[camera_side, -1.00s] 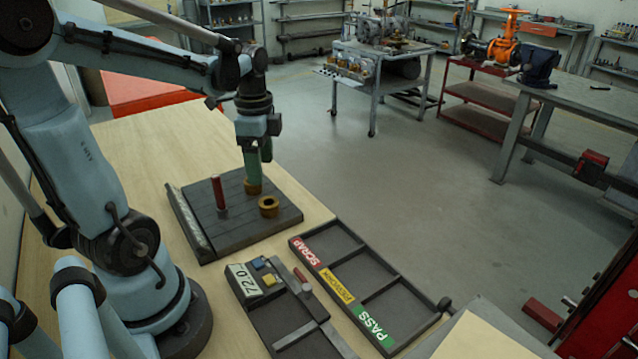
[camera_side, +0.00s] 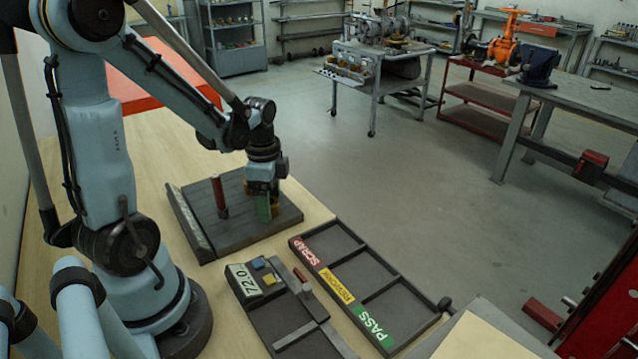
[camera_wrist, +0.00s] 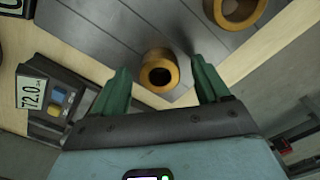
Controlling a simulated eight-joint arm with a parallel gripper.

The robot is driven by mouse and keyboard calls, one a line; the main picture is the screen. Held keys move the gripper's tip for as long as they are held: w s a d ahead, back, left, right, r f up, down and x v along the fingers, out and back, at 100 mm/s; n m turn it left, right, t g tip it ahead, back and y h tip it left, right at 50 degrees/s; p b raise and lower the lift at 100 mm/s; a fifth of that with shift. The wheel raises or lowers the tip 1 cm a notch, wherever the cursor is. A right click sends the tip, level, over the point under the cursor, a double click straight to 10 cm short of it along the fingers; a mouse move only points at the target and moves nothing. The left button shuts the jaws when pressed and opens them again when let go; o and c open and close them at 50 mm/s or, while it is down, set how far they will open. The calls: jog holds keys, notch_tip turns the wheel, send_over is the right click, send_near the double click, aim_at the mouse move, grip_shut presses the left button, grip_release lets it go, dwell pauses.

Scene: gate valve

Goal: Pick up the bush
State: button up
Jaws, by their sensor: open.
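A brass-coloured bush (camera_wrist: 159,72), a short ring with a dark bore, sits on the dark plate (camera_side: 235,233). In the wrist view it lies between the two green fingers of my gripper (camera_wrist: 161,68), with space showing on both sides. A second, similar bush (camera_wrist: 235,8) is at the top edge of the wrist view, outside the fingers. In the side view my gripper (camera_side: 266,212) points down, low over the right part of the plate. Its fingers mostly hide the bush there. My gripper is open and holds nothing.
A red upright pin (camera_side: 219,194) stands on the plate left of my gripper. In front are a gauge unit reading 72.0 (camera_side: 243,280) and a sorting tray (camera_side: 392,275) labelled SCRAP, REWORK and PASS. The wooden table (camera_side: 150,170) is clear behind the plate.

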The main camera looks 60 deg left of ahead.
jog(key=shift+f, duration=0.3)
jog(key=c, duration=1.3)
jog(key=shift+r, duration=0.1)
